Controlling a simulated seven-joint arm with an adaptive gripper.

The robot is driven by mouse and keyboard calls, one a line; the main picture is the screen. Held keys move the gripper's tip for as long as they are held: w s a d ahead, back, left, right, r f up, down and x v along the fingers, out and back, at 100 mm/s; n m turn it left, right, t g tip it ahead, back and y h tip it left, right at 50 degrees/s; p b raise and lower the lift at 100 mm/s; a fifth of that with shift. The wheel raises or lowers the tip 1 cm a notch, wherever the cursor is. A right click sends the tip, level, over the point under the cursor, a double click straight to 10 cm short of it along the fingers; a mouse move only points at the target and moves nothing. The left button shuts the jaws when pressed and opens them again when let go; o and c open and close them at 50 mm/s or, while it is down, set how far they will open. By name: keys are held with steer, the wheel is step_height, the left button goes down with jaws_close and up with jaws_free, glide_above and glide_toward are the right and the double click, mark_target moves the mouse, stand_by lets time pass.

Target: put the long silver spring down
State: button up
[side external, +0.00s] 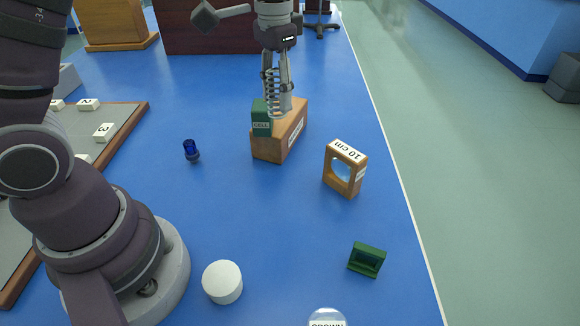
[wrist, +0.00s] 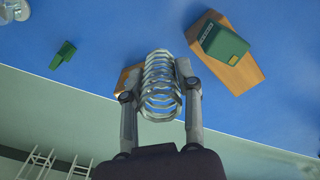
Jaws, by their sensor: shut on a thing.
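The long silver spring (wrist: 160,85) is a shiny open coil. My gripper (side external: 278,98) is shut on it, with the coil between the two fingers (wrist: 160,98) in the wrist view. In the side external view the spring (side external: 270,82) hangs roughly upright in the gripper. It appears in front of a wooden block (side external: 291,137) and a green labelled piece (side external: 261,120). I cannot tell whether the spring touches them. In the wrist view the block (wrist: 238,72) and green piece (wrist: 222,42) lie to the right of the spring, apart from it in the picture.
A wooden frame marked "10 cm" (side external: 345,168) holds a lens. A green holder (side external: 367,259), a white cylinder (side external: 222,282) and a dark blue object (side external: 191,151) stand on the blue bench (side external: 290,220). A grey board (side external: 118,122) with numbered blocks lies left. The bench's middle is clear.

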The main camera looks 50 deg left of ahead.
mark_target(297, 211)
steer(key=shift+a+r+n, duration=0.2)
steer(key=shift+a+n, duration=0.1)
steer(key=shift+n, duration=0.3)
steer(key=s+d+f+m, duration=0.2)
steer(key=d+f+m, duration=0.4)
steer(key=m, duration=0.9)
steer(key=shift+d+m, duration=0.3)
steer(key=shift+d, duration=0.5)
steer(key=shift+f, duration=0.1)
step_height(297, 211, down, 10)
steer(key=shift+r, duration=0.2)
steer(key=shift+f, duration=0.2)
steer(key=o, duration=0.9)
steer(key=shift+o, duration=0.2)
